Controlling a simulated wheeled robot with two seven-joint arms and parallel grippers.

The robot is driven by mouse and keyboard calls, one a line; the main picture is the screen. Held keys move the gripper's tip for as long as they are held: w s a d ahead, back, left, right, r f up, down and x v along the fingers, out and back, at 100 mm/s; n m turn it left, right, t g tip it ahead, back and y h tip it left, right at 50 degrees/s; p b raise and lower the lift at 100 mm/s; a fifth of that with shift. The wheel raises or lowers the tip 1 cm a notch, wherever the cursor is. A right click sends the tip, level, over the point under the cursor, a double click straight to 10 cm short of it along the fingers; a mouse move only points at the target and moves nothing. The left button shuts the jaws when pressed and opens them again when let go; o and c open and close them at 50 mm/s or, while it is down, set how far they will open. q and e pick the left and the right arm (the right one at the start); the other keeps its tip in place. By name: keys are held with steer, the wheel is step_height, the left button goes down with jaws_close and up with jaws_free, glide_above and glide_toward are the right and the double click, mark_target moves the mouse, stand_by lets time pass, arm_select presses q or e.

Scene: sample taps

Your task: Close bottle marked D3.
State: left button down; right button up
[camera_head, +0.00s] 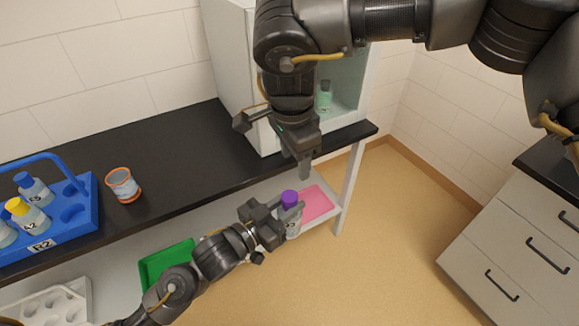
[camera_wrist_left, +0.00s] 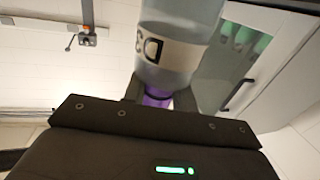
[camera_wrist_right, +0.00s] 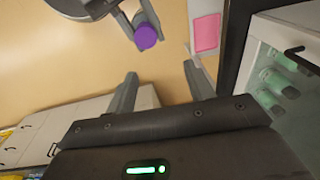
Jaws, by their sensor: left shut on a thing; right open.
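The bottle marked D3 (camera_wrist_left: 168,48) is clear, with a white label and a purple cap (camera_head: 289,198). My left gripper (camera_head: 284,216) is shut on it and holds it upright in the air, in front of the bench. In the left wrist view the fingers grip close to the purple part (camera_wrist_left: 157,97). The cap sits at the bottle's top; I cannot tell if it is tight. My right gripper (camera_head: 304,168) is open and empty, above the bottle. In the right wrist view the purple cap (camera_wrist_right: 146,36) lies beyond the open fingers (camera_wrist_right: 162,88), apart from them.
A blue rack (camera_head: 88,215) marked R2 holds several bottles on the black bench (camera_head: 180,150). An orange-rimmed cup (camera_head: 123,185) stands beside it. A white cabinet (camera_head: 228,60) holds green-tinted bottles. Pink (camera_head: 318,203) and green (camera_head: 160,262) trays lie below. Drawers (camera_head: 530,230) stand at right.

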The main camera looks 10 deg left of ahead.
mark_target(289, 196)
steer(key=n, duration=0.1)
steer(key=s+n, duration=0.1)
steer(key=n, duration=0.1)
steer(key=s+n+g, duration=0.1)
steer(key=shift+a+f, duration=0.2)
steer(key=shift+a, duration=0.2)
steer(key=shift+w+f+n, duration=0.1)
steer(key=shift+n, duration=0.3)
steer(key=shift+f, duration=4)
steer(key=shift+c, duration=0.4)
